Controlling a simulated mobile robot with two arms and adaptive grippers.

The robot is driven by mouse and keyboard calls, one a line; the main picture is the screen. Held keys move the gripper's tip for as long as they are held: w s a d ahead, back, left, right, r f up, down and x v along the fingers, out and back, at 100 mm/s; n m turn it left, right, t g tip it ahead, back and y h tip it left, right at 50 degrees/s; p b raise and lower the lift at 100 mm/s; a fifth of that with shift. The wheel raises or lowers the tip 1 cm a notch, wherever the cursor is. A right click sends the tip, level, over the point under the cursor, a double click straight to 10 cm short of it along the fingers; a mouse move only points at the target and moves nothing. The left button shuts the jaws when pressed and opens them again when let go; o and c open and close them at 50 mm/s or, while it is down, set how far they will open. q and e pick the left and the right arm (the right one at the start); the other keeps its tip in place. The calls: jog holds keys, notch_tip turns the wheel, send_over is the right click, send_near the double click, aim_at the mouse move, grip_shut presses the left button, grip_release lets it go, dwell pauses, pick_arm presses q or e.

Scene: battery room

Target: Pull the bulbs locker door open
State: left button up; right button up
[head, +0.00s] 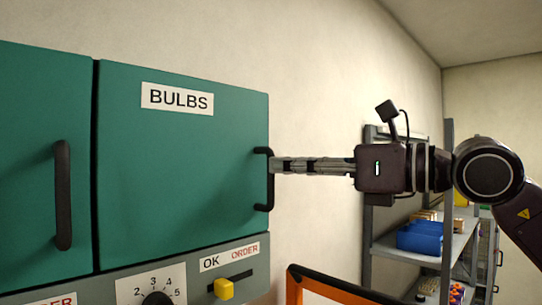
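The bulbs locker door (180,165) is a green panel with a white BULBS label (178,98). It looks closed, flush with the locker front. Its black upright bar handle (266,194) is at the door's right edge. My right gripper (275,165) reaches in from the right, with its fingers level and their tips at the upper part of the handle. I see the fingers edge-on, so whether they are closed around the bar is unclear. My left gripper is out of view.
Another green door with a black handle (63,195) is at left. Below are a dial (158,299) and a yellow slider (223,289) under an OK/ORDER label. An orange-edged frame (296,289) is at lower middle. A shelf with a blue bin (421,238) stands behind my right arm.

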aim_at(271, 200)
jog(key=shift+p+x, duration=0.7)
jog(key=shift+x, duration=1.25)
jog(key=shift+s, duration=0.1)
grip_shut()
